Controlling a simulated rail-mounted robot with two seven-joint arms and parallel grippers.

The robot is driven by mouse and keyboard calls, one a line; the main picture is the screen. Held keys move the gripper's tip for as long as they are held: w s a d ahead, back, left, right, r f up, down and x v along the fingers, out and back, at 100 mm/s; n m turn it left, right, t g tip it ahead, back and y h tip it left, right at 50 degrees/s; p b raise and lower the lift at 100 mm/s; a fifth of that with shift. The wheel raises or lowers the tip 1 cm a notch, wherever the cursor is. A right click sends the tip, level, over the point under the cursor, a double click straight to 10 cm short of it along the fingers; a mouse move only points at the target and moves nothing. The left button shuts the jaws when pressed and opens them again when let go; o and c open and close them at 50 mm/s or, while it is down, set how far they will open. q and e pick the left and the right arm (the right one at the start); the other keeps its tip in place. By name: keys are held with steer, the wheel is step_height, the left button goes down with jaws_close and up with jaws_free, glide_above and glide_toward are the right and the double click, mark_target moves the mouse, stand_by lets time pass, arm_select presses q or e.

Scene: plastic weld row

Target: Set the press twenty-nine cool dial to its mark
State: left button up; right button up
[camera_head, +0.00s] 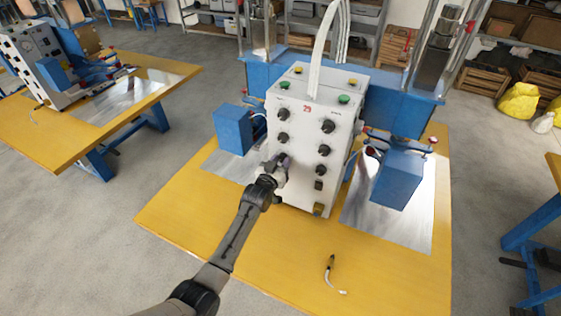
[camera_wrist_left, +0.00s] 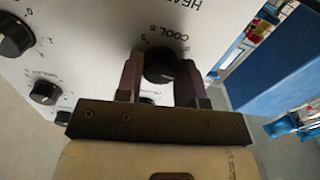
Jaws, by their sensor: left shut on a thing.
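The press control box (camera_head: 310,135) is white with a red "29" on its front and black dials in two columns. My left gripper (camera_head: 279,163) is at a lower dial of the left column and hides most of it. In the left wrist view, the black cool dial (camera_wrist_left: 160,66) sits beside the printed word "COOL S". The two fingers of my left gripper (camera_wrist_left: 160,78) stand on either side of this dial, shut on it. The dial's pointer and its mark cannot be made out clearly. My right gripper is not in view.
The box stands on a yellow table (camera_head: 190,220) between blue press parts (camera_head: 398,180) and metal plates. A small cable piece (camera_head: 331,272) lies near the front. Another dial (camera_wrist_left: 14,38) is close to the gripper. The table's front left is clear.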

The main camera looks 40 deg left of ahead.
arm_select(q)
steer(key=n+p, duration=0.1)
steer(key=n, duration=0.3)
steer(key=shift+r, duration=0.1)
steer(key=n+p, duration=0.1)
steer(key=n, duration=0.3)
steer(key=shift+n, duration=0.7)
steer(key=o, duration=0.9)
